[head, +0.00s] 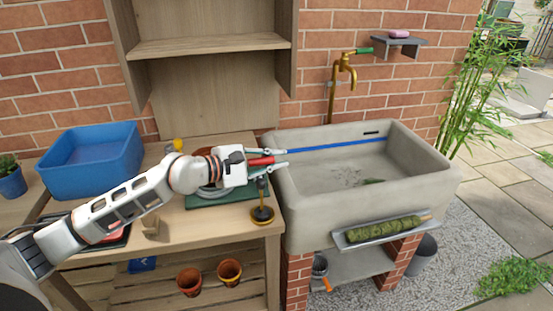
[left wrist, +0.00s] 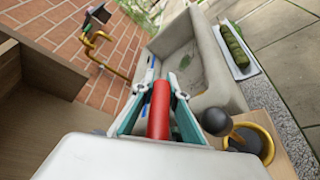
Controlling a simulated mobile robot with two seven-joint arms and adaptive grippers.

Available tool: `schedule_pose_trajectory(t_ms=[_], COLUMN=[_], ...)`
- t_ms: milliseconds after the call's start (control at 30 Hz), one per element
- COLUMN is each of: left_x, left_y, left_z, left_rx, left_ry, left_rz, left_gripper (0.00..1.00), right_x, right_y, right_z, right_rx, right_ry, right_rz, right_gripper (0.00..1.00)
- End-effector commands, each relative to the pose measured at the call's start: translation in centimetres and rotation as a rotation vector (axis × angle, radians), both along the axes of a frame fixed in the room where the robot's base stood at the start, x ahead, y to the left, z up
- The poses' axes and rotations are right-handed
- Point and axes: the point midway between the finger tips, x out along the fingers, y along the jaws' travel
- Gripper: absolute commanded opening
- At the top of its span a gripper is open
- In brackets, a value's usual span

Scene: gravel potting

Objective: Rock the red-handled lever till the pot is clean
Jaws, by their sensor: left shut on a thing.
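My left gripper (head: 282,158) is shut on the red handle (head: 262,161) of the lever, above the right end of the bench by the sink. The red handle also shows in the left wrist view (left wrist: 158,112), lying between the two fingers. Behind my gripper, a terracotta-coloured round thing (head: 207,151), perhaps the pot, is mostly hidden, so I cannot tell how clean it is. A green base (head: 205,203) lies below my gripper. My right gripper is not in view.
A stone sink (head: 360,214) stands right of the bench, under a brass tap (head: 346,68). A dark-knobbed thing with a brass ring (head: 262,215) stands at the bench's front corner. A blue tub (head: 92,160) is at left. Terracotta pots (head: 189,281) stand below.

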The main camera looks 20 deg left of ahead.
Motion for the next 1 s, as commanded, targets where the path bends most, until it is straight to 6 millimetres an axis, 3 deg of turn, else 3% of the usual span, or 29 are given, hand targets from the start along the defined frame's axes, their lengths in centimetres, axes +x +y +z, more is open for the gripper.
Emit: schedule_pose_trajectory(t_ms=[33,100,533,1000], left_x=[-0.1,-0.1,-0.4,-5.3], left_y=[-0.1,-0.1,0.4,4.0], left_z=[-0.1,-0.1,-0.1,1.3], left_rx=[-0.002,-0.002,0.001,0.002], left_ry=[0.003,0.003,0.004,0.002], left_rz=[-0.001,-0.001,0.001,0.001], left_gripper=[0.18,0.32,0.32,0.32], right_x=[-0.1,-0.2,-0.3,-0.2], right_y=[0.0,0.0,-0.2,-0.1], right_z=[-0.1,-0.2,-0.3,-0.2], right_rx=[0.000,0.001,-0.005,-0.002], right_ry=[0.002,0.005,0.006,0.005], right_rz=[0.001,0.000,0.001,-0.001], right_gripper=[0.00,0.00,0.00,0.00])
